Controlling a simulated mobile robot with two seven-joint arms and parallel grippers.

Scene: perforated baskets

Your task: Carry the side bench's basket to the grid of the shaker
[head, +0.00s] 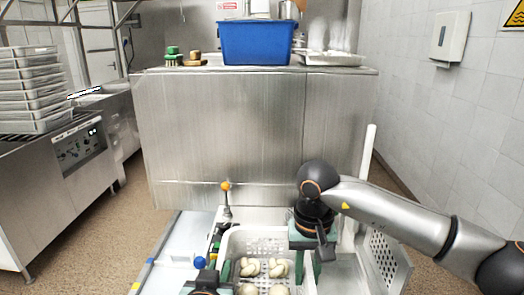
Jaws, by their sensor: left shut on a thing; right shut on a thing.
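A white perforated basket (266,240) is at the bottom centre, with several pale, rounded, mushroom-like pieces (250,267) inside. Its near end is cut off by the frame. My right gripper (309,254) is shut on the basket's right side, its arm coming in from the right. My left gripper (205,283) is at the basket's left side, shut on it and partly cut off at the bottom edge. I cannot tell whether the basket rests on something or hangs free. The grid of the shaker cannot be made out for certain.
A steel counter (245,135) stands ahead, bearing a blue bin (256,43), brushes (183,58) and a tray (333,59). Stacked steel trays (30,88) stand on a unit at left. A perforated grey panel (383,257) is right of the basket. An orange-topped lever (226,197) rises behind it.

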